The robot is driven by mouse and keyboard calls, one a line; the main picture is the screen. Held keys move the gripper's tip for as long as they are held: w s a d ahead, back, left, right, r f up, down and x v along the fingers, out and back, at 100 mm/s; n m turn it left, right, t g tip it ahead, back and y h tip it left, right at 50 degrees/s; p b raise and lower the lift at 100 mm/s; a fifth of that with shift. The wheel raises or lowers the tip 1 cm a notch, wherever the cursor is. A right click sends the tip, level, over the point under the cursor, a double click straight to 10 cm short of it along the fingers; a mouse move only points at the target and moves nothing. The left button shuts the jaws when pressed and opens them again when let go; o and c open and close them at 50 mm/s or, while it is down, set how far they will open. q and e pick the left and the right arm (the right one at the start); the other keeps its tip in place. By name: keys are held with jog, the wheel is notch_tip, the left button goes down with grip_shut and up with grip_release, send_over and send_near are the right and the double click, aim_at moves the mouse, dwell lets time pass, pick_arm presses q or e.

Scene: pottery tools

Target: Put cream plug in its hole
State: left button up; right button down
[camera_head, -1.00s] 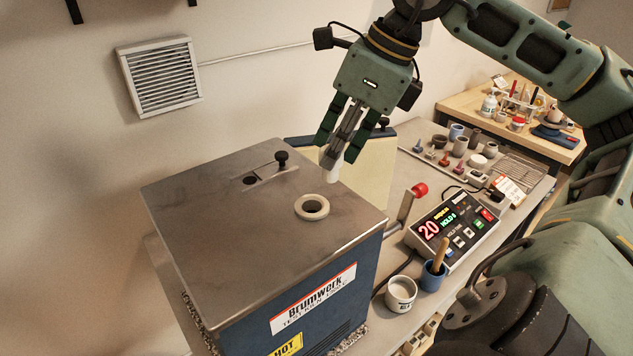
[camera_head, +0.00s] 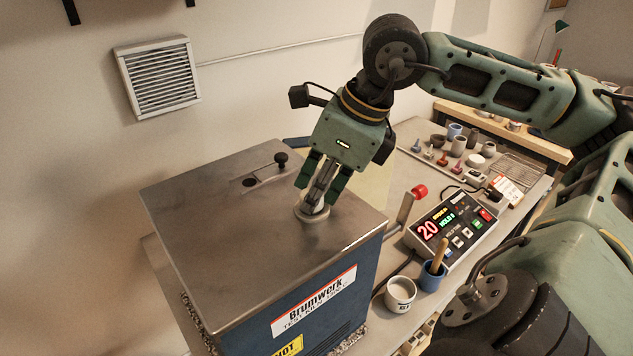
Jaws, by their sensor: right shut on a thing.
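My right gripper (camera_head: 318,196) comes down from above at a tilt over the kiln's top (camera_head: 215,225). It is shut on the cream plug (camera_head: 314,206), of which only a small part shows between and below the fingers. The plug is at the cream ring (camera_head: 312,217) around the hole in the metal top. The fingers and plug cover the hole, so I cannot tell how deep the plug sits. My left gripper is not in view.
A dark knob (camera_head: 281,158) stands on a slide beside a small second hole (camera_head: 250,182). At right are a red-tipped lever (camera_head: 418,192), a control box (camera_head: 452,228) reading 20, a white cup (camera_head: 400,293) and a blue cup (camera_head: 432,277). The left part of the top is clear.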

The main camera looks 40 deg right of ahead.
jog(key=c, duration=1.9)
grip_release()
jog(key=shift+f, duration=0.15)
jog(key=o, duration=0.4)
jog(key=shift+c, duration=0.2)
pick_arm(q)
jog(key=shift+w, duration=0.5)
pick_arm(e)
jog(key=shift+o, duration=0.5)
jog(key=shift+r, duration=0.25)
jog(key=shift+d+r, duration=0.2)
jog(key=shift+r, duration=0.15)
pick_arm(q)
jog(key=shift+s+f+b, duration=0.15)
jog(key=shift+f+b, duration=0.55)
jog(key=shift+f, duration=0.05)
pick_arm(e)
jog(key=v, duration=1.1)
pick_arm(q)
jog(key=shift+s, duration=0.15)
pick_arm(e)
jog(key=shift+s+a, duration=0.1)
